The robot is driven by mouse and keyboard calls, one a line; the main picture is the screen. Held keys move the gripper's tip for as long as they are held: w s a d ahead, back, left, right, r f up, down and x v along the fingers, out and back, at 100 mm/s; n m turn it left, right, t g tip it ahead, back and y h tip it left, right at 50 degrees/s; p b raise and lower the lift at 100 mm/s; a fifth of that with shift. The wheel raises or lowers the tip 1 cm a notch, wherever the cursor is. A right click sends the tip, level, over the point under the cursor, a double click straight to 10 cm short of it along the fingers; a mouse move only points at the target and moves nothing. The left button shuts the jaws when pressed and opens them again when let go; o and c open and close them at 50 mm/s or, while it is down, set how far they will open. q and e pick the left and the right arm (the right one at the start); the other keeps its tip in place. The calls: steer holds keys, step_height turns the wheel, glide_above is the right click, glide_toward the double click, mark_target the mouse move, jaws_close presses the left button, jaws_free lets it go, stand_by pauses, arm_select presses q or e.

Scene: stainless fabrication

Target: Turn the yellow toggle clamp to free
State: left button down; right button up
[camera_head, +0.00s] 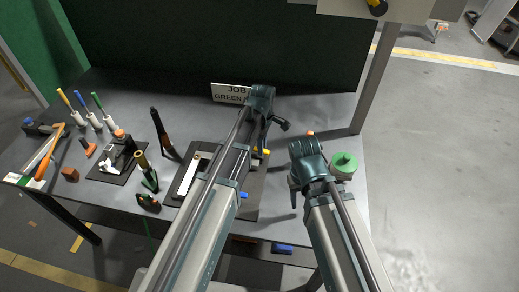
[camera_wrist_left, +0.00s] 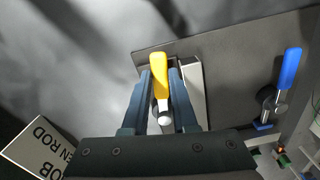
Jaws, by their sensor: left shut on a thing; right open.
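The yellow toggle clamp (camera_wrist_left: 160,72) has a yellow handle with a pale rounded end, and stands on a dark plate (camera_wrist_left: 235,55). In the left wrist view its handle lies between the two fingers of my left gripper (camera_wrist_left: 160,98), which is shut on it. In the head view only a bit of the yellow clamp (camera_head: 266,152) shows beside my left gripper (camera_head: 259,148); my arm hides the rest. My right gripper (camera_head: 294,192) hangs over the right part of the bench, open and empty, apart from the clamp.
A blue-handled clamp (camera_wrist_left: 290,70) stands on the same plate. A sign (camera_head: 231,93) reading JOB GREEN stands behind. A green round object (camera_head: 343,161) sits close to my right gripper. Several hand tools and a small dark mat (camera_head: 95,168) fill the bench's left side.

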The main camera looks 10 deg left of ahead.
arm_select(q)
steer(key=shift+w+d+n, duration=0.1)
steer(key=shift+w+n, duration=0.6)
steer(key=shift+n, duration=0.3)
steer(key=shift+w, duration=0.1)
steer(key=c, duration=0.7)
jaws_free()
step_height(320, 180, up, 14)
steer(key=p, duration=1.3)
steer(key=shift+p, duration=0.4)
arm_select(e)
step_height(320, 180, up, 14)
arm_select(q)
steer(key=shift+f, duration=0.1)
arm_select(e)
steer(key=shift+f, duration=0.1)
